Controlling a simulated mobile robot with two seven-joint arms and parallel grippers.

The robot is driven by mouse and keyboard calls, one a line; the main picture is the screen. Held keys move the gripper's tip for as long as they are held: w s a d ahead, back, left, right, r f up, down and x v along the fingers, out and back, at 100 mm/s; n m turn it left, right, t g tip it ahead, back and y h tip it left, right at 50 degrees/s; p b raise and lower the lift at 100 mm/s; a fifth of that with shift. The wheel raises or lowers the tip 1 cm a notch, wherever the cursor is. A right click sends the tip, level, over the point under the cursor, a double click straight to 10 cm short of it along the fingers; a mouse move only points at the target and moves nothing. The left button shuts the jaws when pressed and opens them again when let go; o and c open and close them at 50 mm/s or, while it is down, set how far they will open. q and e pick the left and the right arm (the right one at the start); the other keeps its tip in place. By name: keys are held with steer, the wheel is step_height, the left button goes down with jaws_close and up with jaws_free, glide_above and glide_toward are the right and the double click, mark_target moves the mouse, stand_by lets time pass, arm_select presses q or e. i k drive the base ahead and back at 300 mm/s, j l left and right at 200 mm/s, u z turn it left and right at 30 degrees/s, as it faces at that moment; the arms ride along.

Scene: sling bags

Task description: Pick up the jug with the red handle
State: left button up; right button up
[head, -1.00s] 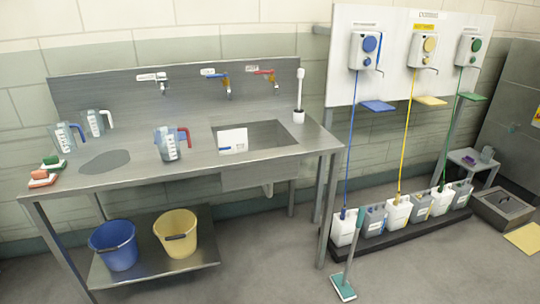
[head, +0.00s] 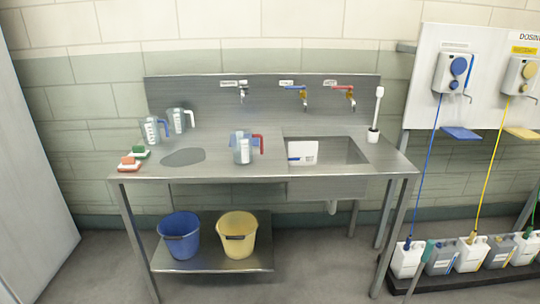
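The jug with the red handle (head: 242,149) stands upright on the steel sink table (head: 220,172), left of the sink basin. It is clear with a blue tint, and its red handle points right. A jug with a blue handle (head: 152,131) and a jug with a white handle (head: 178,120) stand at the table's left end. Neither of my grippers shows in the head view.
A white box (head: 302,152) sits at the sink's left front, and a brush in a holder (head: 373,130) stands at the right. Sponges (head: 129,163) lie at the left edge. A blue bucket (head: 180,238) and a yellow bucket (head: 238,236) are on the lower shelf. Floor in front looks clear.

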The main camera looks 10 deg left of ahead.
mark_target(241, 140)
steer(key=i+l+u, duration=0.45)
steer(key=i+l, duration=0.8)
